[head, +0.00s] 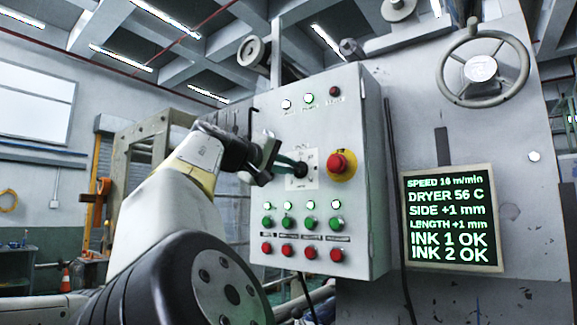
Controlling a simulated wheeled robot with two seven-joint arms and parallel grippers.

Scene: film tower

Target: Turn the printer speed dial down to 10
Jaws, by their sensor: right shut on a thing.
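The printer speed dial (300,169) is a small black knob on a pale plate (307,183), in the middle of the grey control panel (335,110). My right gripper (290,167) reaches it from the left and is shut on it. The fingers hide part of the dial and its markings, so I cannot read its pointer. The display (450,218) at the right shows green text. Its top line gives a speed that looks like 16 m/min, with the last digit slightly unclear. My left gripper is not in view.
A red emergency button (340,163) on a yellow ring sits just right of the dial. Rows of green buttons (288,222) and red buttons (287,250) lie below. A handwheel (482,68) is at upper right. Dark cables hang along the panel's right side.

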